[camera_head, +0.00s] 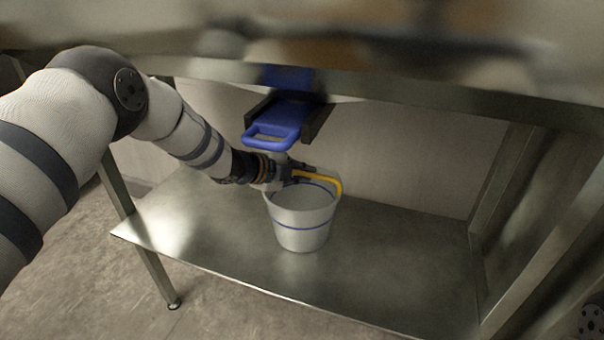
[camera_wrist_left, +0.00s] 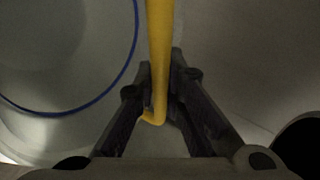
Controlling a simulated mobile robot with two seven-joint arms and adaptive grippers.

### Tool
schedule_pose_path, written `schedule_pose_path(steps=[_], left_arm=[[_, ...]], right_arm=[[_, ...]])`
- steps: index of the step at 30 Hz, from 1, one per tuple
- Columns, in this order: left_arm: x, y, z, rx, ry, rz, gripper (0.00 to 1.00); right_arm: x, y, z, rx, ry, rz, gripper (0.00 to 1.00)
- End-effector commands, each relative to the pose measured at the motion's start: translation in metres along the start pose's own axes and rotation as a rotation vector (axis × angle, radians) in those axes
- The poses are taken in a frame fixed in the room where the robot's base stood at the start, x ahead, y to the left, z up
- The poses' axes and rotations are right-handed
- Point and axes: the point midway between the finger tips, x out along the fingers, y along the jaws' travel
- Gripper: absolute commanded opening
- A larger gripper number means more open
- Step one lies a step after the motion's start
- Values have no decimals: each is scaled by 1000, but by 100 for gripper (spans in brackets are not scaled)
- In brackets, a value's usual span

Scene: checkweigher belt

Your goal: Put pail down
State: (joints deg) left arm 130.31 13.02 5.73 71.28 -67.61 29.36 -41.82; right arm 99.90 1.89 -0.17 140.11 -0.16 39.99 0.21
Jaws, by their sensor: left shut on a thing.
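A white pail (camera_head: 302,222) with a blue band and a yellow handle (camera_head: 326,180) is upright at the middle of the lower metal shelf (camera_head: 390,262). I cannot tell whether its base touches the shelf. My left gripper (camera_head: 297,174) is at the pail's rim, shut on the yellow handle. In the left wrist view the handle (camera_wrist_left: 159,60) runs between the fingers of the gripper (camera_wrist_left: 160,95), and the pail (camera_wrist_left: 60,60) with its blue line shows at the left. My right gripper is not in view.
A blue tray with a grip loop (camera_head: 275,132) sticks out below the upper table edge (camera_head: 400,95), just above the gripper. Table legs (camera_head: 500,235) stand at the right and left. The shelf is clear on both sides of the pail.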

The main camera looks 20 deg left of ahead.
Motion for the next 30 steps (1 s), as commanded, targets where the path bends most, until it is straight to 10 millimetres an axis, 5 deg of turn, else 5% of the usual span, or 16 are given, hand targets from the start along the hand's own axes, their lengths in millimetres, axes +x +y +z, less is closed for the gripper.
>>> schedule_pose_path(steps=[3, 6, 17, 30], left_arm=[[2, 3, 1, 0, 1, 0, 0], [2, 3, 1, 0, 0, 1, 30], [-2, -3, 0, 1, 0, -2, 30], [-104, -8, -2, 3, -1, -8, 30]], right_arm=[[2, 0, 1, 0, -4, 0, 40], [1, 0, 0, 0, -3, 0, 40], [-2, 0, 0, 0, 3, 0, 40], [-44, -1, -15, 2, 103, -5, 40]])
